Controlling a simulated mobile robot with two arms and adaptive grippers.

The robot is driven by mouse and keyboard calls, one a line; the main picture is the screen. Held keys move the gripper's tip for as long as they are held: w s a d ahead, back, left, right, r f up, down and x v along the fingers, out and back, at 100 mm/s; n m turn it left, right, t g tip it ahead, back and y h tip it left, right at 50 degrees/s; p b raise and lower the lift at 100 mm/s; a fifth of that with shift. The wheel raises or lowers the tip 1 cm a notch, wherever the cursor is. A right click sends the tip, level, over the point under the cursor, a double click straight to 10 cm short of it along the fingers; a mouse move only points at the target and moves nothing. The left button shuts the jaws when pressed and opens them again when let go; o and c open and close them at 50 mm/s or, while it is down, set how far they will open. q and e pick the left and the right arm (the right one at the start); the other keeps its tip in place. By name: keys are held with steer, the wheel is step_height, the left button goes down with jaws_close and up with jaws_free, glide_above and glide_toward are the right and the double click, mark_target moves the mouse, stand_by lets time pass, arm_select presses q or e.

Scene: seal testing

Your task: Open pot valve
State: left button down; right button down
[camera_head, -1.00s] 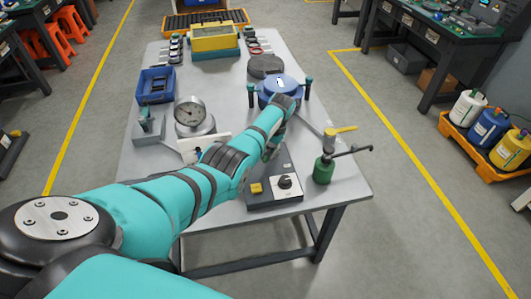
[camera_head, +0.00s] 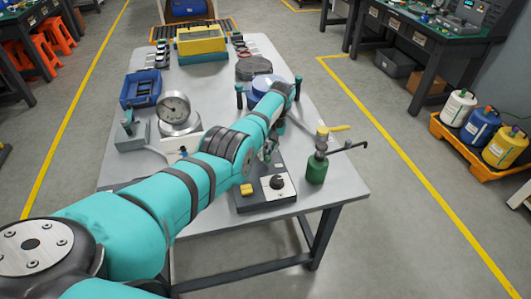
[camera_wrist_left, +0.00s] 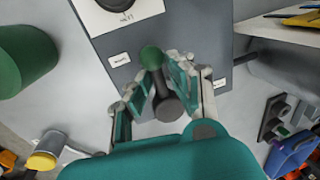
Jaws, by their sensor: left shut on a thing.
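A grey control box (camera_head: 262,203) with a black knob (camera_head: 277,182) and a yellow button (camera_head: 246,189) lies near the table's front edge. In the left wrist view, a dark lever (camera_wrist_left: 166,100) with a green ball end (camera_wrist_left: 152,57) stands on the grey box (camera_wrist_left: 110,40). My left gripper (camera_wrist_left: 152,82) has its fingers on both sides of this lever and is shut on it. In the head view, my left gripper (camera_head: 270,152) is over the box's far end and hides the lever. A blue pot (camera_head: 262,84) stands behind, partly covered by my arm. My right gripper is not in view.
The table's front right corner is bare.

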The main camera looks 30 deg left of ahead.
arm_select(q)
steer(key=shift+s+d+f, duration=0.15)
steer(key=shift+d+f, duration=0.05)
steer(key=shift+d, duration=0.15)
steer(key=c, duration=1.5)
jaws_free()
steer(key=shift+c, duration=0.2)
steer(key=shift+o, duration=1)
steer(key=shift+d+r, duration=0.1)
steer(key=shift+d, duration=0.05)
steer(key=shift+w+r, duration=0.1)
steer(key=shift+w, duration=0.1)
steer(key=shift+a+r, duration=0.2)
steer(key=shift+r, duration=0.1)
step_height(320, 180, up, 11)
steer(key=w+d, duration=0.1)
steer(key=d, duration=0.1)
steer(key=shift+w, duration=0.35)
